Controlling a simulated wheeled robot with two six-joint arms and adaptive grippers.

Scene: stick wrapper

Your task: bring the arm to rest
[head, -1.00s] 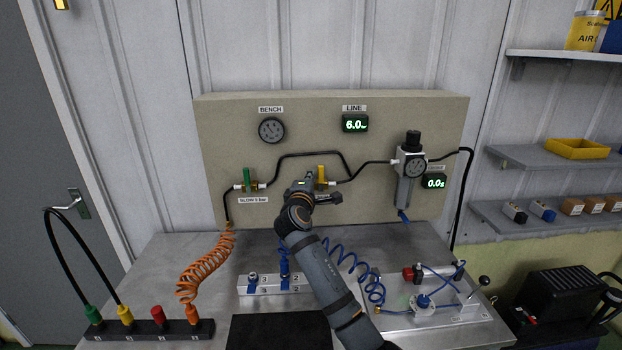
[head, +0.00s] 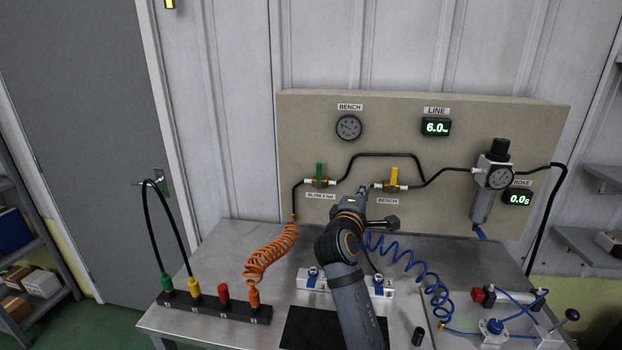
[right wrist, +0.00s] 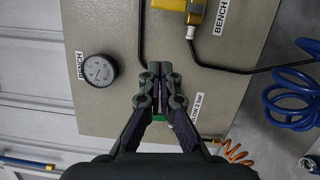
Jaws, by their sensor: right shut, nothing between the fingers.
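My right gripper (head: 362,191) is in front of the tan panel (head: 520,120), left of the yellow-handled valve (head: 393,178) and right of the green-handled valve (head: 319,172). In the right wrist view the fingertips (right wrist: 160,68) are together with nothing between them. The green handle (right wrist: 165,117) is partly hidden behind the fingers there, and the yellow valve (right wrist: 178,4) is at the top edge. My right arm comes up from the bottom of the head view and hides part of the bench. My left gripper is not in view.
The metal bench (head: 225,260) carries a black strip (head: 215,308) with coloured connectors, an orange coil hose (head: 268,250), a blue coil hose (head: 415,265), a dark mat (head: 310,328) and a black cylinder (head: 418,336). A regulator (head: 490,180) hangs on the panel's right.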

